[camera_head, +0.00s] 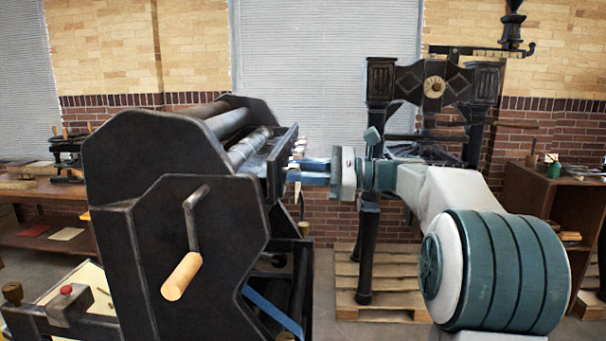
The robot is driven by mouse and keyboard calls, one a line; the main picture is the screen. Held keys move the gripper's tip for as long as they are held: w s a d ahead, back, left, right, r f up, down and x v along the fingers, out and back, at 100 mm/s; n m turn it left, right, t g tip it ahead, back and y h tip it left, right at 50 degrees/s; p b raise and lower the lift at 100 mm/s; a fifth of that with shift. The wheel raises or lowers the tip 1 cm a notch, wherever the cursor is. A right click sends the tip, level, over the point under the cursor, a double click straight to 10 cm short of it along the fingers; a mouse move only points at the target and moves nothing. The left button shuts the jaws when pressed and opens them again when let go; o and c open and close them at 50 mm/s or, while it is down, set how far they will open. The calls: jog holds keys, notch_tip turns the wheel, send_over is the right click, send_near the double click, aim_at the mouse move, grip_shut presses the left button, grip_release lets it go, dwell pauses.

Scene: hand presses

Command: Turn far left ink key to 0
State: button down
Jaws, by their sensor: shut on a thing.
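The black press (150,160) stands at the left with its side toward me. A row of small pale ink keys (299,148) sticks out from the right edge of its ink unit, partly one behind another. My gripper (294,172) reaches in from the right, level, with its blue fingers at the near end of this row. The fingers are shut on an ink key, which they mostly hide. I cannot read the key's setting or any number.
A crank with a wooden handle (182,276) juts from the press's near side. A black iron press (381,85) stands on a pallet (345,300) behind my arm. A wooden cabinet (528,205) is at the right, a bench (35,192) at the left.

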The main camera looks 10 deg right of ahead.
dwell(0.4)
jog(key=c, duration=1.2)
grip_release()
jog(key=shift+c, duration=0.2)
jog(key=b+v, duration=0.1)
jog(key=v, duration=1.3)
jog(key=shift+a, duration=0.1)
